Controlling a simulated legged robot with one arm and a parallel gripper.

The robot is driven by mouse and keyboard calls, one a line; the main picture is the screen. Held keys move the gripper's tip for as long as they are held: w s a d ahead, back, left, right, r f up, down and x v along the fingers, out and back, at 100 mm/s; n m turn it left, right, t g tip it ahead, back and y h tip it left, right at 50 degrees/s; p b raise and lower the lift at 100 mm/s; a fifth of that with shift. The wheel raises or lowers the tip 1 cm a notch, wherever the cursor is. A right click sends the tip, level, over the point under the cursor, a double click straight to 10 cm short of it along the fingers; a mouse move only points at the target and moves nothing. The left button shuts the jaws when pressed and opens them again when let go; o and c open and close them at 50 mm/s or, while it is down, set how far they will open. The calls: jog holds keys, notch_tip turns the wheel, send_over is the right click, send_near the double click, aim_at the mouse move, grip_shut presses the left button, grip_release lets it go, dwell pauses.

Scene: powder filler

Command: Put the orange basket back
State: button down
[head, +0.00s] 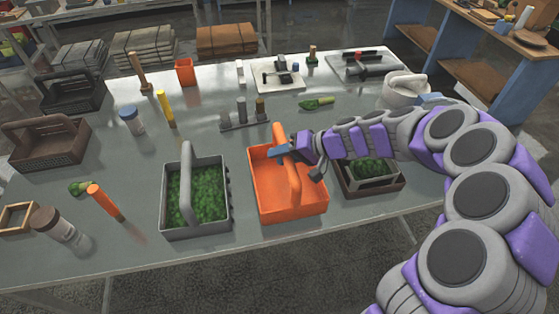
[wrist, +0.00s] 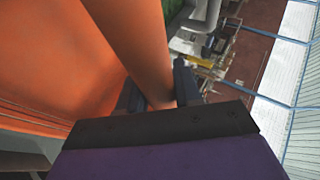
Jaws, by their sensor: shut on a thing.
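The orange basket (head: 290,200) is at the front middle of the table in the head view, between a grey basket and a dark tray. Its inside looks empty. My gripper (head: 294,150) reaches in from the right and is shut on the basket's arched handle. In the wrist view the handle (wrist: 145,50) runs between the two fingers (wrist: 155,95), and the basket's orange wall (wrist: 50,50) fills the left. I cannot tell whether the basket's base touches the table.
The grey basket (head: 195,233) with green contents stands close on the left. The dark tray (head: 370,192) with greenery is close on the right, partly behind my arm. A small rack (head: 243,124) stands behind. Two dark baskets (head: 48,150) (head: 72,92) sit at the left.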

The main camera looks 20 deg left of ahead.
jog(key=shift+w+a, duration=0.5)
jog(key=shift+w, duration=0.05)
notch_tip(320, 180, down, 4)
jog(key=shift+r+b, duration=0.25)
jog(key=shift+b, duration=0.35)
jog(key=c, duration=0.8)
grip_release()
jog(key=p+v, duration=0.2)
jog(key=v, duration=1)
